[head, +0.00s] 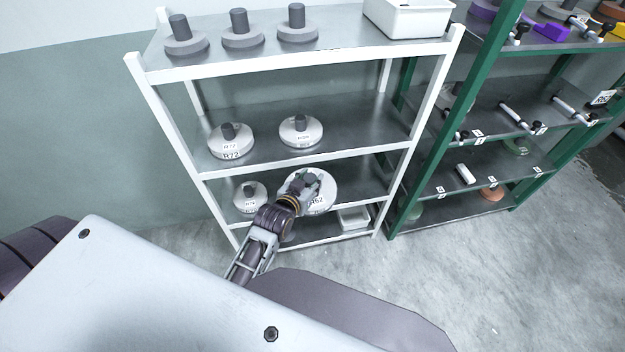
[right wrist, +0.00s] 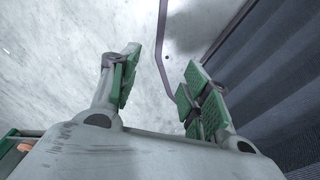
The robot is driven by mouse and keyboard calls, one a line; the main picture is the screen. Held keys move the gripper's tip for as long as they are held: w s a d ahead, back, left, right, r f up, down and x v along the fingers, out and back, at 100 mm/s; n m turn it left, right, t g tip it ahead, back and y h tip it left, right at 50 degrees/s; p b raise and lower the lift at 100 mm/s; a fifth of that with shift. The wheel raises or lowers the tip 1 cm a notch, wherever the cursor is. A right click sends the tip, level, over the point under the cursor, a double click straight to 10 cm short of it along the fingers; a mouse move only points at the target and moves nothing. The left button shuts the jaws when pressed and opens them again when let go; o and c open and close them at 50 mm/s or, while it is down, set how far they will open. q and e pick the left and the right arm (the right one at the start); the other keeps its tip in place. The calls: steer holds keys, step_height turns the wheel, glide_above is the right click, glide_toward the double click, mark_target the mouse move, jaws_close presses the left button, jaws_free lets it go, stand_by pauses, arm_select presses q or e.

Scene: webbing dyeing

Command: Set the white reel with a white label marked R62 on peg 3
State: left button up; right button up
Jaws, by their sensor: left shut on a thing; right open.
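The white reel (head: 325,186) with a white label marked R62 is at the lower shelf of the white rack in the head view. My left gripper (head: 307,182) is shut on its middle from above and hides its hub. I cannot tell whether the reel rests on the shelf or is lifted. Pegs with small number tags (head: 477,133) stick out from the green rack (head: 411,165) at the right; the numbers are too small to read, so I cannot tell which is peg 3. My right gripper (right wrist: 163,80) is open and empty in the right wrist view, over the floor.
Other white reels stand on the white rack (head: 215,174): R72 (head: 230,145), another (head: 300,135) beside it, and one (head: 249,197) left of my gripper. Grey reels and a white bin (head: 408,20) are on top. Floor (head: 440,290) before the green rack is clear.

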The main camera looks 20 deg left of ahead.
arm_select(q)
steer(key=shift+s+a+r+p, duration=0.15)
steer(key=shift+s+r+p, duration=0.1)
steer(key=shift+r+p, duration=0.45)
steer(key=shift+s+a+r+p, duration=0.15)
steer(key=shift+s+r+p, duration=0.25)
steer(key=shift+r, duration=0.5)
steer(key=shift+s+a+r+p, duration=0.15)
steer(key=shift+r+p, duration=0.45)
steer(key=shift+r, duration=0.2)
arm_select(e)
steer(key=shift+s+d+r, duration=0.2)
steer(key=shift+s+r, duration=0.15)
steer(key=shift+s, duration=0.3)
steer(key=shift+s+d+r, duration=0.15)
steer(key=shift+s+r, duration=0.25)
steer(key=shift+s, duration=0.25)
steer(key=shift+s+d+r, duration=0.2)
steer(key=shift+s+r, duration=0.15)
steer(key=shift+s, duration=0.3)
arm_select(q)
steer(key=shift+a, duration=0.1)
